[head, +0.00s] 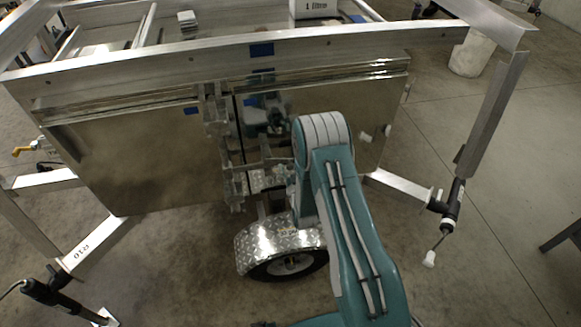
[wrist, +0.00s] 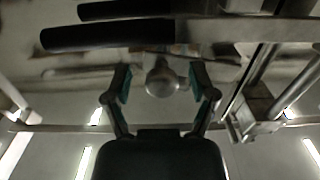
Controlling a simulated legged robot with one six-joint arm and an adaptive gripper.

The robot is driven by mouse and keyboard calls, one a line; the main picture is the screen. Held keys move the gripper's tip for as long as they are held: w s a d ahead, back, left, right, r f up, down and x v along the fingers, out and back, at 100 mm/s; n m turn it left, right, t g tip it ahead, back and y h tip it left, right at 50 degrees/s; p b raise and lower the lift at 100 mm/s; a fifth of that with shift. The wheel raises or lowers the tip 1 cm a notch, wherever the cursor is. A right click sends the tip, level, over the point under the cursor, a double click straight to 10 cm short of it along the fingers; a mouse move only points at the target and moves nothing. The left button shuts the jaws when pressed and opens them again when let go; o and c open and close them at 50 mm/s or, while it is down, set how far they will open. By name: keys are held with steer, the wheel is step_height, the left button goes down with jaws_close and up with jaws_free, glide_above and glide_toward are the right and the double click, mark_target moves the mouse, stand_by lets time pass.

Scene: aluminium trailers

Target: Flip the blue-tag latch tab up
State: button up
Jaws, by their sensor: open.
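The shiny metal trailer (head: 130,150) stands in front of me. Blue tags sit on its top rail (head: 262,50), on its left panel (head: 191,110) and near the middle (head: 250,102). A metal latch assembly (head: 215,125) runs down the centre seam. I cannot tell which part is the latch tab.
Black bars (wrist: 108,38) and metal rails lie close beyond the fingers in the wrist view. A wheel under a diamond-plate fender (head: 275,240) sits below the trailer. Jack legs (head: 455,205) flank it. The concrete floor at the right is mostly clear.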

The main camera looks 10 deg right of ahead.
steer(key=shift+a, duration=0.15)
jaws_close()
steer(key=shift+r+n, duration=0.55)
steer(key=shift+n, duration=0.35)
steer(key=shift+r+n, duration=0.55)
steer(key=shift+n, duration=0.35)
jaws_free()
steer(key=shift+s, duration=0.1)
steer(key=s, duration=1.1)
steer(key=shift+s, duration=0.35)
